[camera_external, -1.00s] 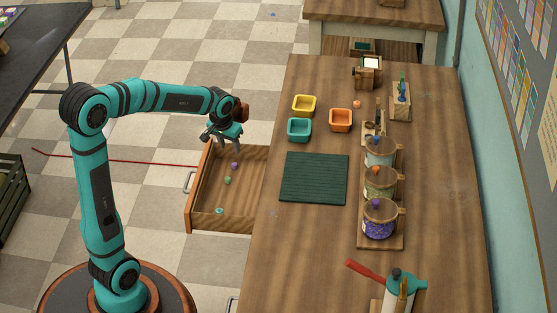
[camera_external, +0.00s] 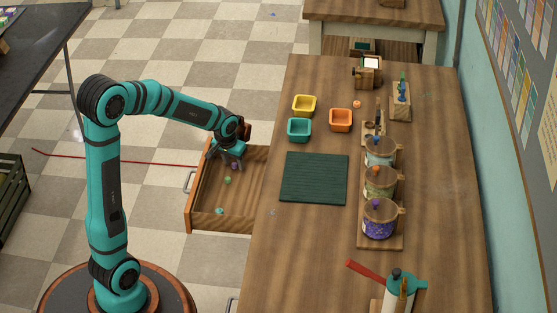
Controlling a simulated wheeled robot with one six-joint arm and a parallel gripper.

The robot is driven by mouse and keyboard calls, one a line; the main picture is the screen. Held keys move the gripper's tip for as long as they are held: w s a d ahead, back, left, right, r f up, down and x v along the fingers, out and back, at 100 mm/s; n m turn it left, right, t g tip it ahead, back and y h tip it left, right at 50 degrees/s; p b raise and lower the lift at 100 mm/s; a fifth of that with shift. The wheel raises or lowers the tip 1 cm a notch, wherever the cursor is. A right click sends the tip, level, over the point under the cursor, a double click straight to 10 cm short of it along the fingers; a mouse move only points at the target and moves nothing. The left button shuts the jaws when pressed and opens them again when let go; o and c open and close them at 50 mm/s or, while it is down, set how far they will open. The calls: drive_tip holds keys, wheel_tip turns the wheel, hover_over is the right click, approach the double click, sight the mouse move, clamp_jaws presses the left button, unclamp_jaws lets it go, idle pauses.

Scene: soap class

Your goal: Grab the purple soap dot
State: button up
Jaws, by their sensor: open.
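The purple soap dot (camera_external: 235,167) lies in the open wooden drawer (camera_external: 225,219), toward its far end. My gripper (camera_external: 230,163) is open and points down into the drawer, right at the purple dot. Its fingers partly cover the view there, and I cannot tell whether they touch the dot. A green soap dot (camera_external: 227,180) lies just nearer in the drawer, and a teal ring-like piece (camera_external: 219,211) lies near its front.
The drawer's walls stand around my gripper, and the wooden table (camera_external: 300,240) is at its right. On the table are a dark green mat (camera_external: 314,178), yellow (camera_external: 304,105), teal (camera_external: 299,130) and orange (camera_external: 341,120) trays, and several lidded jars (camera_external: 380,219).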

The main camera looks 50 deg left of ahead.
drive_tip(key=shift+c, duration=0.2)
clamp_jaws()
drive_tip(key=shift+r, duration=0.1)
